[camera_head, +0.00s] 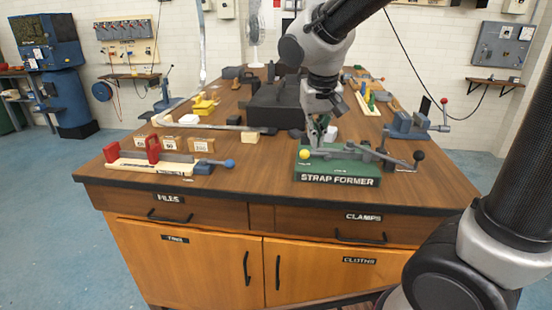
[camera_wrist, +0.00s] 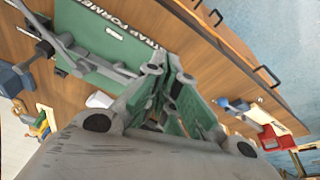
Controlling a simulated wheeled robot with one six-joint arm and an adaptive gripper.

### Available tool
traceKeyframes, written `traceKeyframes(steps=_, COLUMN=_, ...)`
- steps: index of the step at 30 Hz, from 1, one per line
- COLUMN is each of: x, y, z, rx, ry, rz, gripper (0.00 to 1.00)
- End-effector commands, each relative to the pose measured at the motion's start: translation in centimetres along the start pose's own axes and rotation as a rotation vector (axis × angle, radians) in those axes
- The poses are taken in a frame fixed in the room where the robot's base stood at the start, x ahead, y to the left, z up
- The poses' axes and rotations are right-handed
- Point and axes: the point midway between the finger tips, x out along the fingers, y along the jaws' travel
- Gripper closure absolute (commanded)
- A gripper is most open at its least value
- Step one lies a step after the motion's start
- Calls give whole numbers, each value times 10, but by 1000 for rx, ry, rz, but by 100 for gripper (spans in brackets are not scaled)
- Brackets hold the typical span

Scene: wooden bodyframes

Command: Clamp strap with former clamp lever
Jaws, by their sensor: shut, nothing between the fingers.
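The green strap former (camera_head: 338,180) lies near the front edge of the bench, its label facing me. A grey lever with a black knob (camera_head: 418,155) sticks out to its right, and a yellow knob (camera_head: 305,154) is at its left end. Grey metal parts lie across its top; I cannot tell strap from clamp there. My gripper (camera_head: 317,138) points down just behind and above the former's left part. It is shut and empty. In the wrist view the green former (camera_wrist: 95,35) and its grey lever arm (camera_wrist: 78,50) lie beyond my fingers (camera_wrist: 178,75). The yellow knob is hidden there.
A red-clamped fixture with a blue-knobbed lever (camera_head: 229,163) stands at the left front. Small labelled wooden blocks (camera_head: 200,145) and a long grey strip (camera_head: 225,127) lie behind it. Bare wood separates fixture and former.

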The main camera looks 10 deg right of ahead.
Motion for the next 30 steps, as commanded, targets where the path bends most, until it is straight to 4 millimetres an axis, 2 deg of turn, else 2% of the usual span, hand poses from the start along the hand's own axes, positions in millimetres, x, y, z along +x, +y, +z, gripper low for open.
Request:
traceKeyframes(steps=7, x=0, y=-2, z=-7, rx=128, ry=24, rz=-10, gripper=100)
traceKeyframes(steps=11, x=10, y=-2, z=-7, rx=138, ry=22, rz=-8, gripper=100)
traceKeyframes(steps=14, x=26, y=-1, z=-7, rx=136, ry=21, rz=-8, gripper=100)
traceKeyframes(steps=24, x=99, y=-2, z=-8, rx=135, ry=19, rz=-7, gripper=100)
traceKeyframes(steps=30, x=112, y=1, z=-34, rx=138, ry=23, rz=-10, gripper=100)
